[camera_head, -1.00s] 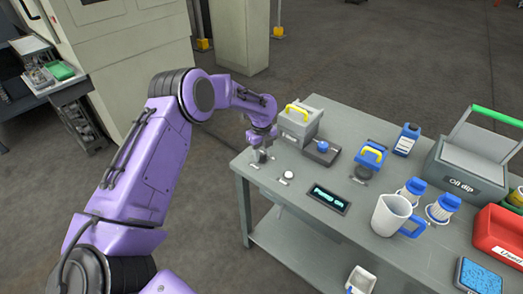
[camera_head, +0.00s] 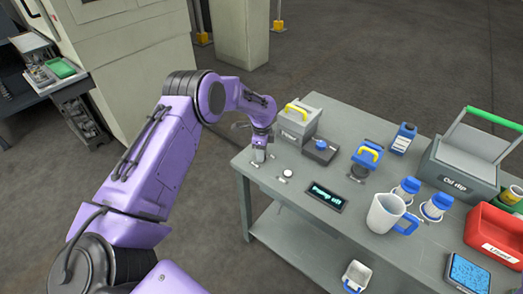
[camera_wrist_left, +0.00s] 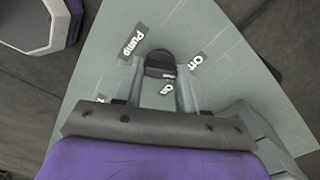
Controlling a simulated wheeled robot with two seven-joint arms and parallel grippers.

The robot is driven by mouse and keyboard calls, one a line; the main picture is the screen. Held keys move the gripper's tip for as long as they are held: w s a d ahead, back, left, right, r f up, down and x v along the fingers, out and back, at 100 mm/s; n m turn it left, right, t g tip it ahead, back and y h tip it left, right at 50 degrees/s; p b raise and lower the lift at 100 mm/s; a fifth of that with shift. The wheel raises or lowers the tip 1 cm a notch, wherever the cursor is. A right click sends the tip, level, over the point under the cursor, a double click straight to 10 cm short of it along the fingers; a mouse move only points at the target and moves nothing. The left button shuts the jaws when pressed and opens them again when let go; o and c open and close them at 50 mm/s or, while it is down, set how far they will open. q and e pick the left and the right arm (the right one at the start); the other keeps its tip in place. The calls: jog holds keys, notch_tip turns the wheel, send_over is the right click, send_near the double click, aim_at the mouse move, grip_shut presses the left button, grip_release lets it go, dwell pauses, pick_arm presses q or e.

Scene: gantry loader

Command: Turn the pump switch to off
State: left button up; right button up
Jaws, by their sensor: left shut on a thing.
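The pump switch is a dark round knob (camera_wrist_left: 160,66) on the grey bench, seen in the left wrist view between my fingers. Labels around it read "Pump" (camera_wrist_left: 131,43), "Off" (camera_wrist_left: 197,63) and "On" (camera_wrist_left: 165,89). My left gripper (camera_head: 259,158) is at the bench's left end, fingers pointing down; in the wrist view the gripper (camera_wrist_left: 165,80) is shut on the knob. In the head view my gripper hides the knob. A small display (camera_head: 326,197) on the bench reads "Pump off". My right gripper is in neither view.
A grey box with a yellow handle (camera_head: 297,122) stands just behind my gripper. A blue knob on a dark base (camera_head: 320,151), a white button (camera_head: 287,174), a jug (camera_head: 383,214), an oil dip bin (camera_head: 462,171) and a red bin (camera_head: 487,243) are to the right.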

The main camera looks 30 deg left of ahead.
pick_arm(q)
jog(key=shift+w+r+n, duration=0.1)
jog(key=shift+n, duration=0.2)
dwell(0.4)
jog(key=o, duration=1.1)
jog(key=shift+c, duration=0.2)
notch_tip(320, 180, up, 10)
jog(key=b, duration=0.1)
jog(key=shift+r, duration=0.25)
